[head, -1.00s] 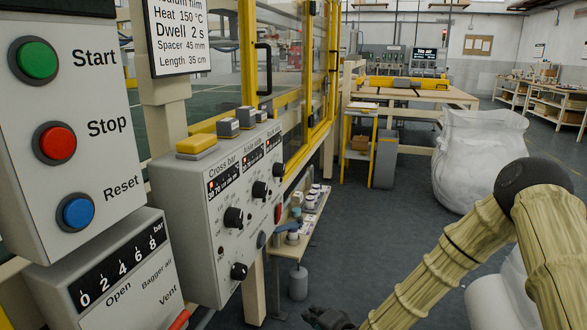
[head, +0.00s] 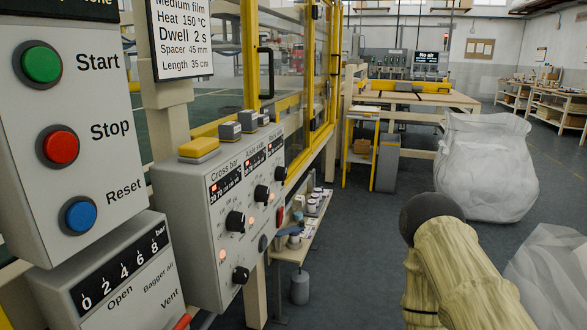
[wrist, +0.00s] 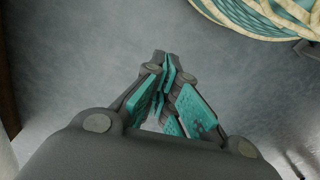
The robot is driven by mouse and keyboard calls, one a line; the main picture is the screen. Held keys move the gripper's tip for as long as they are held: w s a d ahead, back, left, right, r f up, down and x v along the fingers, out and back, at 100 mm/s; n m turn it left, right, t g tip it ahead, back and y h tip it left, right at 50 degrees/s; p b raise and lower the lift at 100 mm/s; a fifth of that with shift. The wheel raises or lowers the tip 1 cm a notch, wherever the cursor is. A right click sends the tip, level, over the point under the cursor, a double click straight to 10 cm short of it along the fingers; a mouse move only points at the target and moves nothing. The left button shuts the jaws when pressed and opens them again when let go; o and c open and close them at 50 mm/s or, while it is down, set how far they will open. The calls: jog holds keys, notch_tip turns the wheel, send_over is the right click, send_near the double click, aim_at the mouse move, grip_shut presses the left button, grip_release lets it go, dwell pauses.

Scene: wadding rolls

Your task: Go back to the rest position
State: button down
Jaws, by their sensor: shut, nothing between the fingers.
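My gripper (wrist: 165,72) shows in the wrist view with its teal-padded fingers closed together at the tips and nothing between them. It points at a bare grey floor. In the head view my gripper is out of sight; only my arm in its pale yellow cover shows at the lower right, bent at a dark round joint.
A control panel with Start (head: 42,64), Stop (head: 61,146) and Reset (head: 79,215) buttons stands close at left. A grey knob box (head: 220,215) is beside it. Large white wrapped bags (head: 485,170) stand at right.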

notch_tip(320, 180, up, 24)
jog(key=s+d+p, duration=0.1)
jog(key=s+p, duration=0.1)
jog(key=p, duration=2.1)
jog(key=shift+s+d+f+n+g+h, duration=0.2)
jog(key=shift+f+n+g+h, duration=0.05)
jog(key=shift+n+g+h, duration=0.05)
